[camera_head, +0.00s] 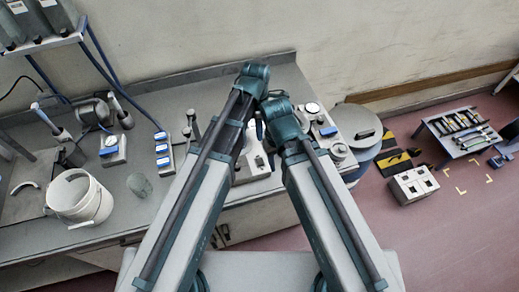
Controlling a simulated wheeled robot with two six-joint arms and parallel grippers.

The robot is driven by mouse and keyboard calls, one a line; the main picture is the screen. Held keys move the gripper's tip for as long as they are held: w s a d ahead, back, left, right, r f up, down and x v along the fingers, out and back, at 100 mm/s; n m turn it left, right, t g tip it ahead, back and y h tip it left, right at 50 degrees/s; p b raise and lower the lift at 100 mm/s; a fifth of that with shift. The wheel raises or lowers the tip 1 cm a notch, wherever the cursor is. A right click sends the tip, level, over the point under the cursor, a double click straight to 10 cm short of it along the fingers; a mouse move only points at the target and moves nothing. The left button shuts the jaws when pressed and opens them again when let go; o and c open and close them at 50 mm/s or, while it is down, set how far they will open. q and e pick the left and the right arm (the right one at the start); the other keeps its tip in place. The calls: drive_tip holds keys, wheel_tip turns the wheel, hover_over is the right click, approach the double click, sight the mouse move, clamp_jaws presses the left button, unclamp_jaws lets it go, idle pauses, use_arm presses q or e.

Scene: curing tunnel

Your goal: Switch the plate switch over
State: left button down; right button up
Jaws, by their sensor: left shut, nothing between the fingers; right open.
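I cannot tell for sure which device is the plate switch. A small white box with a round top and a blue label (112,150) stands on the left of the bench. Beside it is a pale strip with several blue rockers (164,153). Another white unit with a round pale top and a blue part (314,112) stands to the right of my arms. A white device (252,162) shows partly between my arms, mostly hidden. My two arms reach over the middle of the bench and nearly meet. Their own links hide both grippers, so I see no fingertips.
A white bucket (80,200) and a clear glass (139,185) stand on the grey bench (125,215) at left. Upright dark-handled tools stand behind. A round grey bin (357,125) is right of the bench. A two-button box (412,185) and a low tool table (460,132) are farther right.

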sight(261, 164)
use_arm(q)
drive_tip(key=f+b, duration=0.4)
drive_tip(key=s+f+b, duration=0.1)
drive_tip(key=f+b, duration=0.8)
drive_tip(key=shift+s+d+f, duration=0.3)
drive_tip(key=shift+f, duration=0.05)
drive_tip(key=shift+b, duration=0.35)
drive_tip(key=shift+s+f, duration=0.15)
drive_tip(key=shift+f, duration=0.05)
drive_tip(key=shift+w+a+r, duration=0.1)
drive_tip(key=shift+w+a, duration=0.05)
drive_tip(key=shift+w, duration=0.3)
drive_tip(key=shift+w+a+r, duration=0.1)
drive_tip(key=shift+w, duration=0.3)
drive_tip(key=shift+r, duration=0.1)
